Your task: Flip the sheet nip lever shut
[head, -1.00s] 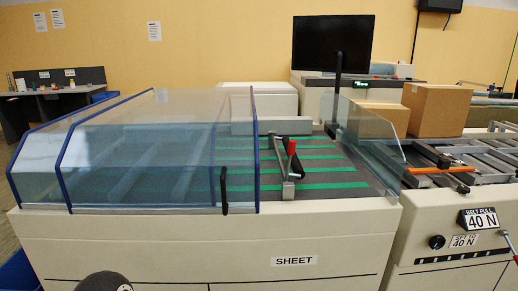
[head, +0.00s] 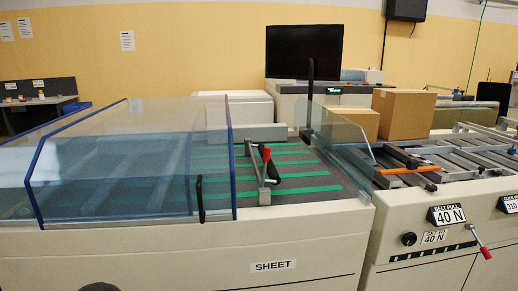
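A lever with a red grip (head: 266,153) stands over the grey bed of the machine marked SHEET (head: 273,266). Beside it a black bar with a metal bracket (head: 264,183) sits across the green-striped bed (head: 305,190). The red grip is raised above the bed. The bed around it is open on top, to the right of the clear blue-edged hood (head: 130,165). Neither of my grippers shows in the head view. A dark rounded shape at the bottom left edge is cut off.
A clear side panel (head: 340,150) stands at the bed's right edge. Cardboard boxes (head: 403,114) and a black monitor (head: 303,53) are behind.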

